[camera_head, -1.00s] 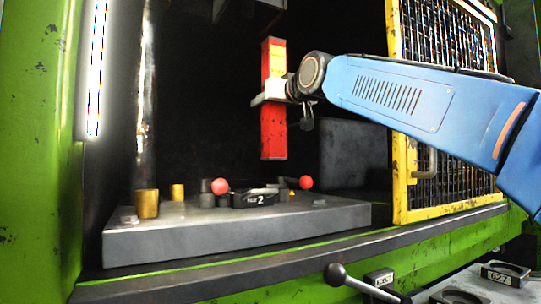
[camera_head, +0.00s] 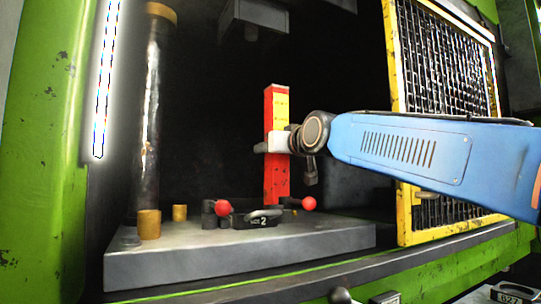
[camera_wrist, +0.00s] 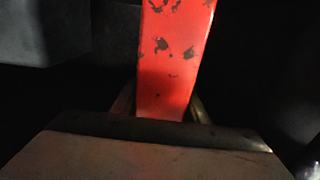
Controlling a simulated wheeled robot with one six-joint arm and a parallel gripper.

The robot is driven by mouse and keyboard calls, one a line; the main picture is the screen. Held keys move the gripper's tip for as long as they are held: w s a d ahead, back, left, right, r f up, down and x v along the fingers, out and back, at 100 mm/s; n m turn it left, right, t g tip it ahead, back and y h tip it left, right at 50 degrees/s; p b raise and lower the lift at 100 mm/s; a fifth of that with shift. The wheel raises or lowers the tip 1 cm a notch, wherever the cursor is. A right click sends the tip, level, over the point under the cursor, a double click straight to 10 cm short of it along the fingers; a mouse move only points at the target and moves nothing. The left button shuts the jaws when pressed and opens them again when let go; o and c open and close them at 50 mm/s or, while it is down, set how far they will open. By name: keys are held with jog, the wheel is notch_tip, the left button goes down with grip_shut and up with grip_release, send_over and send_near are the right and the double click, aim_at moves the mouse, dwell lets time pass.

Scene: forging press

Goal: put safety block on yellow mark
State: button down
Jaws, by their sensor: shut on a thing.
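The safety block (camera_head: 270,182) is a tall red bar with a yellow upper face, standing upright in my gripper (camera_head: 277,144). The gripper is shut around its middle. The block's lower end reaches down behind the black die piece marked 2 (camera_head: 262,220), near the bed plate (camera_head: 190,262); I cannot tell whether it touches the plate. In the wrist view the red block (camera_wrist: 172,60), scuffed with dark spots, runs up from between the fingers. I cannot make out the yellow mark now.
Two red ball knobs (camera_head: 309,203) flank the die piece. Brass collars (camera_head: 149,224) and a column (camera_head: 152,120) stand left. A yellow-framed mesh gate (camera_head: 403,215) is at right, near my arm. A dark press part (camera_head: 255,14) hangs above.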

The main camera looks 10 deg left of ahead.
jog(key=shift+f, duration=0.7)
jog(key=c, duration=1)
grip_release()
jog(key=shift+c, duration=0.2)
jog(key=v, duration=1.2)
